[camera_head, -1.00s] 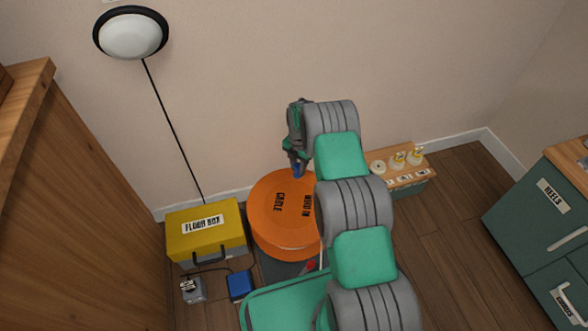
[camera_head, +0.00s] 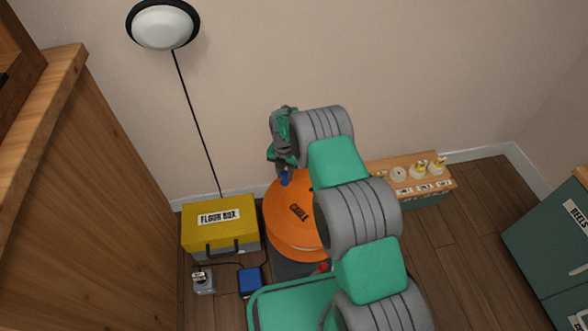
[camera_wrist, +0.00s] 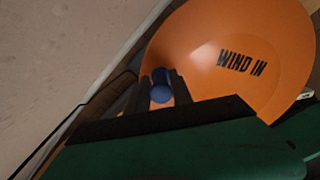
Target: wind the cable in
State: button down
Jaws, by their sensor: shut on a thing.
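The orange cable reel (camera_head: 283,224) lies flat on a dark base by the wall, its top marked CABLE. In the wrist view the orange disc (camera_wrist: 210,40) shows WIND IN. A blue knob (camera_wrist: 161,93) stands up from the disc near its rim. My gripper (camera_wrist: 160,85) is shut on this knob, one dark finger on each side. In the head view my gripper (camera_head: 284,175) is at the reel's far left rim, and my arm hides the reel's right side. A thin black cable (camera_head: 225,264) runs on the floor near a blue box (camera_head: 250,282).
A yellow-lidded floor box (camera_head: 221,217) stands left of the reel, with a small grey box (camera_head: 204,282) in front. A low bench (camera_head: 436,185) with several pale knobs is at right. A green cabinet (camera_head: 550,250) stands far right; bare floor lies between.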

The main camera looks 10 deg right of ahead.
aim_at(274, 194)
jog(key=s+a+n, duration=0.1)
jog(key=s+a+n+p, duration=0.1)
jog(key=a+n, duration=0.1)
jog(key=shift+s+a+r+n, duration=0.1)
jog(key=shift+s+r+n, duration=0.1)
jog(key=shift+n, duration=0.1)
jog(key=shift+s+a+f+n+p, duration=0.1)
jog(key=shift+s+a+n+p, duration=0.75)
jog(key=shift+s+n, duration=0.45)
jog(key=shift+w+a, duration=0.1)
jog(key=c, duration=1.3)
grip_release()
notch_tip(274, 194, up, 8)
jog(key=p, duration=0.2)
jog(key=shift+f+p, duration=0.15)
jog(key=shift+p, duration=0.25)
